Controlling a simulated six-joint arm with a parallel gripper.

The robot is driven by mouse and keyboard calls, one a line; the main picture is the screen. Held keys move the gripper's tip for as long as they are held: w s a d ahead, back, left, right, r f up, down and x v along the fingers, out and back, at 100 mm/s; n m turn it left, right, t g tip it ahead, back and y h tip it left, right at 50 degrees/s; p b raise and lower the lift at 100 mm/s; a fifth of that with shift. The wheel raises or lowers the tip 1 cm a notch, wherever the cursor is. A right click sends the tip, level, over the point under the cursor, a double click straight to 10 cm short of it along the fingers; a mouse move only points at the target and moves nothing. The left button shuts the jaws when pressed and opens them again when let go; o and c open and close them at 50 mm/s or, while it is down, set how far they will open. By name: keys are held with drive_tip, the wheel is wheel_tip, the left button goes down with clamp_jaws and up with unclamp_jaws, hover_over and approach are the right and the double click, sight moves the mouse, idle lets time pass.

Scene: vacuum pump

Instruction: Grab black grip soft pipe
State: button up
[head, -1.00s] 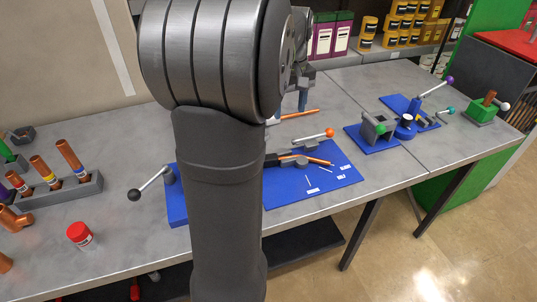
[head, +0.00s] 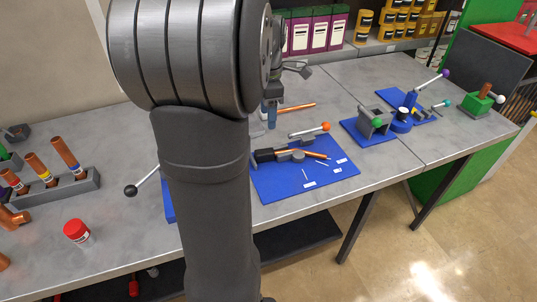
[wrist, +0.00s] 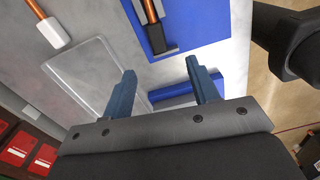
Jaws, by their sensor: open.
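The black grip soft pipe is a copper pipe with a black sleeve. In the head view its black grip (head: 265,155) lies on the blue board (head: 270,187), with the copper end pointing right. In the wrist view the black grip (wrist: 157,40) is at the top middle, beyond my fingertips and apart from them. My gripper (wrist: 164,83) is open and empty, with two blue fingers. In the head view the fingers (head: 271,115) show behind the board, partly hidden by my arm.
A second copper pipe with a white grip (wrist: 53,32) lies left in the wrist view, near a clear tray (wrist: 90,72). A lever with an orange ball (head: 326,127) stands beside the black grip pipe. A vise with a green ball (head: 377,122) stands to the right.

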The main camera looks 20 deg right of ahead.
hover_over(269, 150)
drive_tip(key=f, duration=0.6)
drive_tip(key=s+f, duration=0.1)
drive_tip(key=f, duration=0.3)
drive_tip(key=shift+a, duration=0.3)
drive_tip(key=shift+w+d+f, duration=0.15)
drive_tip(key=shift+w+f, duration=0.05)
drive_tip(key=shift+f, duration=1.15)
drive_tip(key=shift+w+d+f, duration=0.1)
drive_tip(key=shift+w+f, duration=0.1)
drive_tip(key=shift+f, duration=1.15)
clamp_jaws()
drive_tip(key=shift+r, duration=0.1)
